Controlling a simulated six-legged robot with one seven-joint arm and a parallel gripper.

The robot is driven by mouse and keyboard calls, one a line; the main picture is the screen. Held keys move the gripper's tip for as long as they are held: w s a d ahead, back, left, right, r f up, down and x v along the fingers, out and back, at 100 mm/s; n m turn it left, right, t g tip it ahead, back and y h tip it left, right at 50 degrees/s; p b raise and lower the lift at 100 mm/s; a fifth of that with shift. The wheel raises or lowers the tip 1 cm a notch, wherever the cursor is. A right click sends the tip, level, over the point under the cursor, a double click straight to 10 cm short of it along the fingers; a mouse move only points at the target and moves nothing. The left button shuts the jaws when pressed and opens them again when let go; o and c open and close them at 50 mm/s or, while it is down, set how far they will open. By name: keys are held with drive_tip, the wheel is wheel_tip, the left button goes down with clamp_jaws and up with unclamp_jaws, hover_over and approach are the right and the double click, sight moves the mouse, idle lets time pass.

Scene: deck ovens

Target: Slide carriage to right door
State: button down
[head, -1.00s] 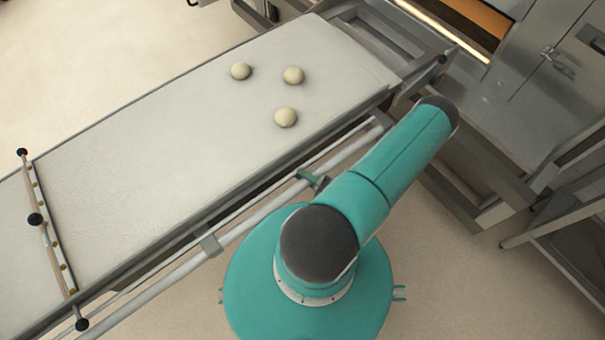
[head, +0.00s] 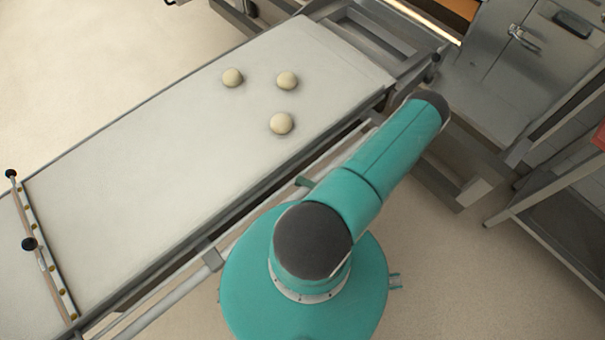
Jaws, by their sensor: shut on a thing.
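The carriage is a long loader with a pale, flat belt (head: 150,150) and steel edges, lying diagonally from lower left to upper right. Three pale dough balls, one of them at the front (head: 281,123), rest on it toward its oven end. A steel door with a latch (head: 490,50) stands at upper right; I cannot tell surely whether it is the right door. My teal arm reaches along the carriage's near side toward the oven end. My gripper is hidden, and so is whatever it holds.
A bar with black knobs (head: 46,265) crosses the belt at left. Steel rails (head: 380,35) lie at the oven end, below an orange-lit opening (head: 450,8). A dark-shelved steel rack (head: 570,225) stands at right. Open floor (head: 440,270) lies between it and me.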

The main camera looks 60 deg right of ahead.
drive_tip(key=shift+s+a, duration=0.1)
drive_tip(key=shift+s, duration=0.25)
drive_tip(key=c, duration=1.1)
unclamp_jaws()
drive_tip(key=shift+o, duration=0.2)
drive_tip(key=shift+w, duration=0.1)
drive_tip(key=v, duration=1.3)
drive_tip(key=shift+s+f, duration=0.15)
drive_tip(key=shift+s, duration=0.25)
